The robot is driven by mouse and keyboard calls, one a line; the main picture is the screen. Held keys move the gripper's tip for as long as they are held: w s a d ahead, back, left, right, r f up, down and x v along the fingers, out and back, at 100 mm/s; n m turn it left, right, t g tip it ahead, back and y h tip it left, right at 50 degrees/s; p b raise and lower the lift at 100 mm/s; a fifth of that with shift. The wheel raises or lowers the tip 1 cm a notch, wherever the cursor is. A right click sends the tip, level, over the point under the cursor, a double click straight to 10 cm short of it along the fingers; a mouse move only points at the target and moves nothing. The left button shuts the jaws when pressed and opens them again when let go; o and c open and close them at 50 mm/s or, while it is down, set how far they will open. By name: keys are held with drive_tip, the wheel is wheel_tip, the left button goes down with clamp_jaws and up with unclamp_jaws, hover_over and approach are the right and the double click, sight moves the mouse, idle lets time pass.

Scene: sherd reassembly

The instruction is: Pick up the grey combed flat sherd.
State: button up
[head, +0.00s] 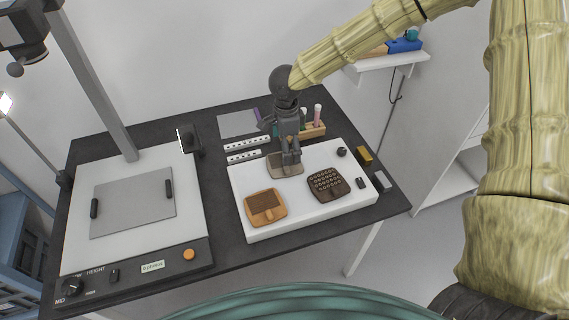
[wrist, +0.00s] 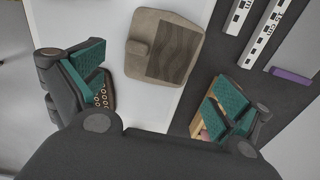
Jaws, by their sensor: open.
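The grey combed flat sherd (head: 279,169) lies flat on the white slab (head: 300,208), near its back left edge. In the wrist view the sherd (wrist: 139,30) is grey-brown, with a darker patch of wavy combing and a small raised tab. My gripper (head: 290,159) points down over the sherd and hides part of it in the head view. In the wrist view my gripper (wrist: 158,78) is open, with its green pads wide apart and nothing between them. The sherd shows beyond the pads, and I cannot tell the height above it.
An orange sherd (head: 265,208) and a dark brown dotted sherd (head: 326,184) lie on the same slab. Scale bars (head: 247,143) and a tube rack (head: 313,131) stand behind. A photo stand (head: 190,218) fills the left of the table (head: 222,243).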

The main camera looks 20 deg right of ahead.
sight(276, 170)
drive_tip(key=shift+f+p, duration=0.65)
drive_tip(key=shift+f, duration=2.15)
drive_tip(key=shift+s, duration=0.1)
drive_tip(key=c, duration=1.9)
drive_tip(key=shift+c, duration=0.2)
